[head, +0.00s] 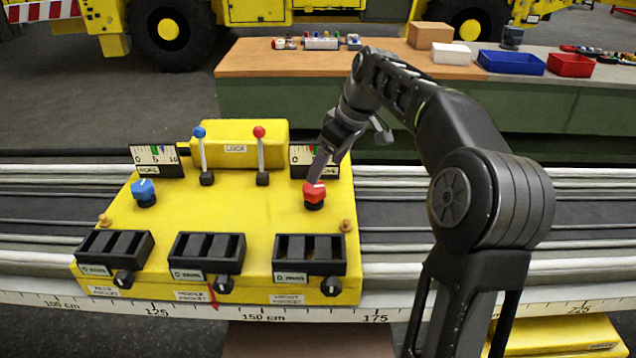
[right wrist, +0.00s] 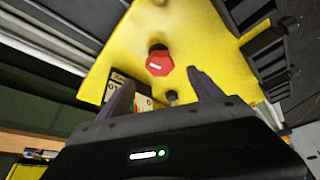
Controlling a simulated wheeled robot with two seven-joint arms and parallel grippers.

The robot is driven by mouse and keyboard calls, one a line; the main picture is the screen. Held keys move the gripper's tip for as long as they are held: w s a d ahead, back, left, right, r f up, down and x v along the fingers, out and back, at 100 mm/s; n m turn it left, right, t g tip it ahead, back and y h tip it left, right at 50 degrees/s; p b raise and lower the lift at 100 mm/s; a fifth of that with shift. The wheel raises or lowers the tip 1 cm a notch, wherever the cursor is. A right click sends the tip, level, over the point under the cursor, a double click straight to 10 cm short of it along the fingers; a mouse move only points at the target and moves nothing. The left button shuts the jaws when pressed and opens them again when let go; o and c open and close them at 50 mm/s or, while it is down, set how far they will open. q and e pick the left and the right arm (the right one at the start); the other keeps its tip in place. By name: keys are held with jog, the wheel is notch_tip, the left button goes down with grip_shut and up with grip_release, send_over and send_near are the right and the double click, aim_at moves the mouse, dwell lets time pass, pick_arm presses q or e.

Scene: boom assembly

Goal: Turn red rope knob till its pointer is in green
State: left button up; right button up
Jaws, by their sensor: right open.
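The red rope knob (head: 314,192) stands on the right side of the yellow console (head: 232,226). In the right wrist view the knob (right wrist: 159,62) is an octagonal red cap with a white mark on it. My right gripper (head: 318,170) is just above and behind the knob. Its two fingers (right wrist: 160,82) are spread apart with the knob ahead of and between their tips, and nothing is held. The right scale (head: 301,155) is partly hidden by my right gripper, with a bit of green showing; its pointer cannot be made out. My left gripper is not in view.
A blue knob (head: 144,192) and the left scale (head: 157,157) are on the console's left. A blue-topped lever (head: 200,150) and a red-topped lever (head: 260,150) stand before the lock box (head: 240,135). Three black pockets line the front. A workbench (head: 250,60) is behind.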

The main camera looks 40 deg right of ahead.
aim_at(315, 187)
jog(key=shift+r, duration=0.1)
jog(key=shift+p+x, duration=0.35)
jog(key=shift+x, duration=3.65)
jog(key=shift+c, duration=0.2)
jog(key=c, duration=1.3)
jog(key=shift+m, duration=0.4)
